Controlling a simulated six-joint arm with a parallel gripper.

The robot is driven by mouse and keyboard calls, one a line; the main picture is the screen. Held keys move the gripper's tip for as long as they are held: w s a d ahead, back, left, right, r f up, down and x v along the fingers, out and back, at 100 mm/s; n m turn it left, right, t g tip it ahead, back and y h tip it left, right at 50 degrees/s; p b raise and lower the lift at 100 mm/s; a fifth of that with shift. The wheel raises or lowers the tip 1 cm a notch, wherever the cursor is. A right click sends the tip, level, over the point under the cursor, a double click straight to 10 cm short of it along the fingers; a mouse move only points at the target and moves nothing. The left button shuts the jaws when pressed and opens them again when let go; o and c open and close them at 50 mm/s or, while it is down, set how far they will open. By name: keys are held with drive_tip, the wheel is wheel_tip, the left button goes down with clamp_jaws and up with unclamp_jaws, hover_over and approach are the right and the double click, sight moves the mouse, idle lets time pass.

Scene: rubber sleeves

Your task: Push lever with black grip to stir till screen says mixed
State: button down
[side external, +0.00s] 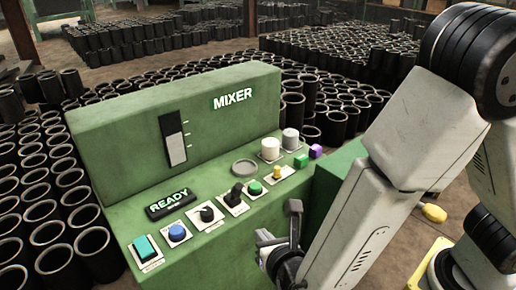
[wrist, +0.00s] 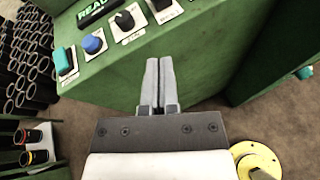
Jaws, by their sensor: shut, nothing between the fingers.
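The green mixer console (side external: 120,100) has a small dark screen (side external: 165,200) that reads READY. The lever with the black grip (side external: 236,192) stands on a white plate in the front row of controls, between a black rotary knob (side external: 207,214) and a green button (side external: 255,188). In the wrist view the lever (wrist: 160,5) is cut off at the top edge. My gripper (side external: 266,240) is in front of the console's front edge, apart from the lever. In the wrist view its fingers (wrist: 158,65) are together and empty, pointing toward the console.
A teal switch (side external: 145,247) and a blue button (side external: 178,233) are left of the knob. A yellow control (side external: 277,172), white cylinders (side external: 270,149) and small green (side external: 300,160) and purple (side external: 316,151) cubes are to the right. Black sleeves crowd around the console.

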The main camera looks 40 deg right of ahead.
drive_tip(key=shift+w, duration=0.1)
approach(237, 191)
drive_tip(key=w+d+f, duration=0.1)
drive_tip(key=w+f, duration=0.3)
drive_tip(key=f, duration=0.1)
drive_tip(key=shift+w+d+r, duration=0.25)
drive_tip(key=shift+w+d, duration=0.05)
drive_tip(key=shift+w, duration=0.25)
drive_tip(key=shift+w+d+r, duration=0.3)
drive_tip(key=shift+w, duration=0.25)
drive_tip(key=shift+w+r+g, duration=0.35)
drive_tip(key=shift+g, duration=0.25)
drive_tip(key=shift+w+r+g, duration=0.35)
drive_tip(key=shift+w+g, duration=0.05)
drive_tip(key=shift+g, duration=0.2)
drive_tip(key=shift+w+r+n+g, duration=0.2)
drive_tip(key=shift+w+g, duration=0.15)
drive_tip(key=shift+g, duration=0.2)
drive_tip(key=shift+w+r+n+g, duration=0.25)
drive_tip(key=shift+w+g, duration=0.15)
drive_tip(key=shift+g, duration=0.15)
drive_tip(key=shift+w+r, duration=0.25)
drive_tip(key=shift+w, duration=0.55)
drive_tip(key=shift+w+r+y, duration=0.1)
drive_tip(key=shift+w+y, duration=0.2)
drive_tip(key=shift+w, duration=1.15)
